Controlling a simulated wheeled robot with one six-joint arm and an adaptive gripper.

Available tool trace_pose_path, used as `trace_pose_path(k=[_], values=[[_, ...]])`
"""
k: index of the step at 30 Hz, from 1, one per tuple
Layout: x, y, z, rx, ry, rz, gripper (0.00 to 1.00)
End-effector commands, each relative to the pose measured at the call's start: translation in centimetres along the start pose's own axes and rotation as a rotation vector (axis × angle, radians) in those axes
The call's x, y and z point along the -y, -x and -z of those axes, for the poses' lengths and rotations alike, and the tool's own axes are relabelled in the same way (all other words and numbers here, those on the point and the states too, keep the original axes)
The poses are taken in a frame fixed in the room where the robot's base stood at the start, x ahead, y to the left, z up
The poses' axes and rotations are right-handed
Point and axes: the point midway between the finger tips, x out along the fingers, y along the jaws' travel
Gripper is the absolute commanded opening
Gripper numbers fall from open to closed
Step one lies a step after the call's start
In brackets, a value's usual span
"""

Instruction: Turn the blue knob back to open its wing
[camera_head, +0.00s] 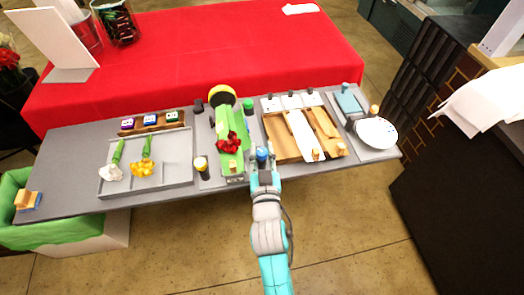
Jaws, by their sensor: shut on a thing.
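The blue knob (262,153) stands at the front edge of the grey bench, right of the green wrapping sheet (224,127). My gripper (262,163) reaches it from the front and is shut on it. The fingers hide the knob's lower part. A red flower (230,144) lies on the green sheet, just left of the knob. Which flap is the blue knob's wing, and how it stands, I cannot tell at this size.
A wooden tray (281,146) is close on the right. A grey tray (178,177) with white and yellow flowers is left. A white dish (377,133) is far right.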

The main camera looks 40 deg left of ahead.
Motion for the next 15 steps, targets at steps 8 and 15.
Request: trace_pose_path(k=[8, 15], values=[[0.2, -0.11, -0.36, 0.014, 0.003, -0.053, 0.0], [0.22, -0.11, -0.5, 0.017, 0.004, -0.127, 0.0]])
